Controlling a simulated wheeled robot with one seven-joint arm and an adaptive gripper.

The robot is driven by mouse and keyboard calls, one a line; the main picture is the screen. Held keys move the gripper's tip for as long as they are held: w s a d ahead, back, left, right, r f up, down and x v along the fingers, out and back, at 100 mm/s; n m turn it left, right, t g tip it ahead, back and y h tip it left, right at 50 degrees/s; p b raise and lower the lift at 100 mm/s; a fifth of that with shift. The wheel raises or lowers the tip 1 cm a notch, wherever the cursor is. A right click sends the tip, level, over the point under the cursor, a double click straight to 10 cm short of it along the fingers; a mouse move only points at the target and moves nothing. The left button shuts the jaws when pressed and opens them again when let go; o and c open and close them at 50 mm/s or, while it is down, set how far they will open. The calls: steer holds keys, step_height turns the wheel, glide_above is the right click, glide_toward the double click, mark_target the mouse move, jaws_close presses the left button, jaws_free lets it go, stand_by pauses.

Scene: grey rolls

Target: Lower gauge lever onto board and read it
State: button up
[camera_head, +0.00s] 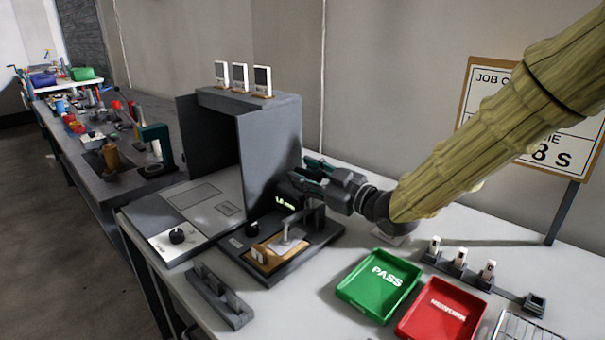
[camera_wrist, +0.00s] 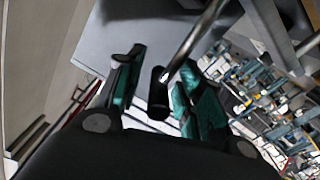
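The gauge (camera_head: 318,232) stands on a dark base on the light table, with a lit display (camera_head: 284,203) that seems to read 1.0 mm, though the text is small. A brown board (camera_head: 262,256) with pale parts lies on the base under the gauge's metal foot. My gripper (camera_head: 312,173) is above and behind the gauge, reaching in from the right. In the wrist view, my gripper's teal-padded fingers (camera_wrist: 163,78) are apart. The lever's black knob (camera_wrist: 158,98) on a metal rod (camera_wrist: 194,38) shows between them, with a visible gap on the left. Contact on the right is unclear.
A dark upright housing (camera_head: 270,150) with several white devices on top stands close left of my gripper. A green PASS tray (camera_head: 380,286) and a red tray (camera_head: 442,312) are at front right. A dark slotted rack (camera_head: 220,300) is at front left.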

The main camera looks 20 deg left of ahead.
steer(key=v, duration=1)
steer(key=shift+s+d, duration=0.1)
